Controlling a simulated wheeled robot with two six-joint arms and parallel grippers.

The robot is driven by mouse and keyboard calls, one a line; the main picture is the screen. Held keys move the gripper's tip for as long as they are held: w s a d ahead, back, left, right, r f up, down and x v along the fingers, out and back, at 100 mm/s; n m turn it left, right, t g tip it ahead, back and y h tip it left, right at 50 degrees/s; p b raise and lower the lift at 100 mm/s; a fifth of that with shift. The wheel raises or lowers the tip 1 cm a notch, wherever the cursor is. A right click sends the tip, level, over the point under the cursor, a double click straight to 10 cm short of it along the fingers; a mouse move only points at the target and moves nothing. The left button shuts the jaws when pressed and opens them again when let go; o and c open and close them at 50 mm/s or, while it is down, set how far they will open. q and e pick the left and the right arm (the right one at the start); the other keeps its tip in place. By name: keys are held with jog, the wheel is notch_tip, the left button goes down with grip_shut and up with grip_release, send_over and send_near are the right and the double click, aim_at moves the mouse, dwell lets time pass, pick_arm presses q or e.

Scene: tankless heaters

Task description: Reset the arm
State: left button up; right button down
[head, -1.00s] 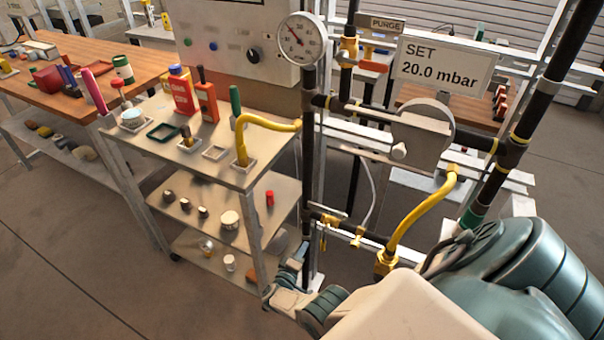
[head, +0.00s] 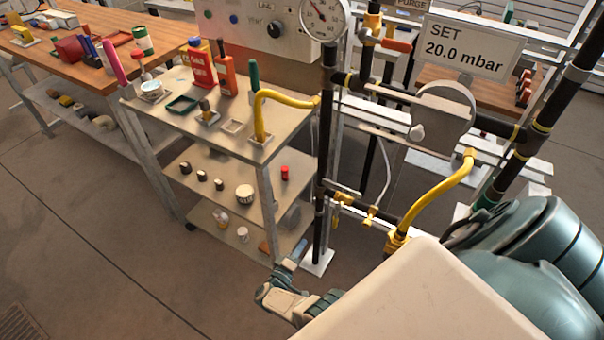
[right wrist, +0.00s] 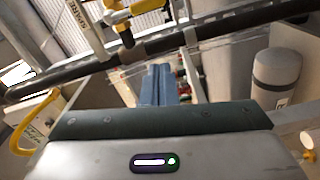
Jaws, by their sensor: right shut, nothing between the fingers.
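My right arm comes in from the lower right of the head view. My right gripper (head: 295,257) is low in the middle, near the foot of the black upright pipe and right of the metal cart's lower shelf. In the right wrist view its blue fingers (right wrist: 159,84) lie together, shut and empty. A black pipe (right wrist: 160,45) crosses behind them in that picture; I cannot tell the gap. My left gripper is in neither view.
The pipe rig has a gauge (head: 324,18), a yellow hose (head: 437,192) and a sign reading 20.0 mbar (head: 473,45). The cart (head: 222,132) holds bottles and fittings. A wooden bench (head: 95,73) stands at the left. Floor is clear at the lower left.

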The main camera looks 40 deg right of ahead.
jog(key=shift+f, duration=0.1)
dwell(0.3)
jog(key=s+a+f+t+y, duration=0.1)
jog(key=s+a+f+y, duration=0.15)
jog(key=f+y, duration=0.25)
jog(key=s+a+f+n+t+y, duration=0.1)
jog(key=s+f+y, duration=0.3)
jog(key=f, duration=0.1)
jog(key=s+a+f+t+y, duration=0.1)
jog(key=s+a+f+y, duration=0.15)
jog(key=f+y, duration=0.25)
jog(key=s+d+f+m+g, duration=0.1)
jog(key=s+f+g, duration=0.2)
jog(key=s, duration=0.9)
jog(key=s+d+f+m+g+y, duration=0.1)
jog(key=s+g, duration=0.5)
jog(key=s, duration=0.7)
notch_tip(320, 180, down, 2)
jog(key=shift+s+d+f+m+y, duration=0.15)
jog(key=shift+d+m+y, duration=0.2)
jog(key=shift+d, duration=0.35)
